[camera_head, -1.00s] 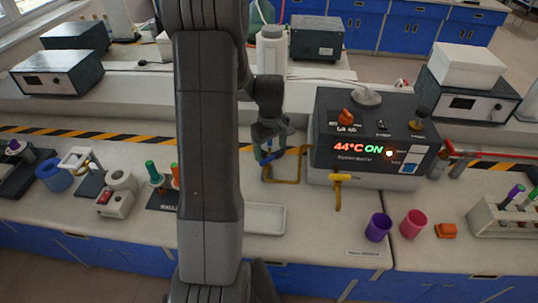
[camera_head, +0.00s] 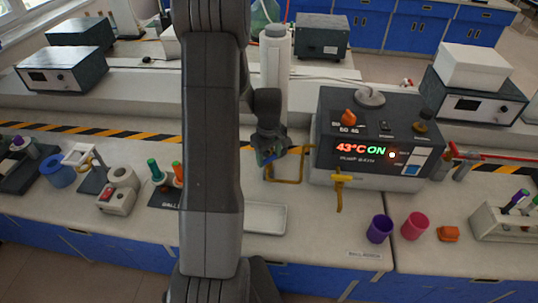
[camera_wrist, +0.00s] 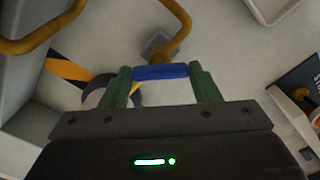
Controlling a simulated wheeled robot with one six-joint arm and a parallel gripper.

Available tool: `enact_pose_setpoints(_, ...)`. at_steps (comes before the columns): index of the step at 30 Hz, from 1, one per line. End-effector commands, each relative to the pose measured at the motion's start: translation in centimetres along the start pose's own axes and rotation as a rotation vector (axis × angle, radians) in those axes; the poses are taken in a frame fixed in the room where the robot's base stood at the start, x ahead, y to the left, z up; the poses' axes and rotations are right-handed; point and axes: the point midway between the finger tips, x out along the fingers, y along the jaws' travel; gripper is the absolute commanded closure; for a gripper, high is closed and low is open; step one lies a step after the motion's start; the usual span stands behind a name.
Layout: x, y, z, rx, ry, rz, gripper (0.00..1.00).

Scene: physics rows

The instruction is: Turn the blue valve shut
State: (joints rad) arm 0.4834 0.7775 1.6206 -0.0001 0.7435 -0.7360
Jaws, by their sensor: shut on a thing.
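The blue valve handle (camera_wrist: 160,72) is a short bar between the two green fingers of my gripper (camera_wrist: 161,78) in the wrist view. The fingers are shut on it, one at each end. It sits by a brass-coloured pipe (camera_wrist: 181,22) that rises from the bench. In the head view my gripper (camera_head: 268,156) is at the pipe, left of the pump bath (camera_head: 372,140), and a small part of the blue handle (camera_head: 270,161) shows. My arm and fingers hide much of the valve there.
The pump bath's display reads 43°C ON. A yellow-handled tap (camera_head: 340,180) is on its front. A white tray (camera_head: 265,231) lies in front of the pipe. Purple (camera_head: 379,229) and pink (camera_head: 415,226) cups stand to the right. A white bottle (camera_head: 275,55) is behind my gripper.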

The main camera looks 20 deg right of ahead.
Motion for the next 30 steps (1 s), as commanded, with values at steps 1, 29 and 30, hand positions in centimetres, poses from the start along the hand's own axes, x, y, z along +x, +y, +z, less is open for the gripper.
enact_pose_setpoints(1, -0.02, 0.01, -0.01, 0.001, 0.000, 0.000, 0.67)
enact_pose_setpoints(29, 0.07, 0.06, -0.05, 0.577, 0.002, 0.002, 0.66)
enact_pose_setpoints(30, 0.05, 0.06, -0.05, 0.606, 0.002, 0.002, 0.66)
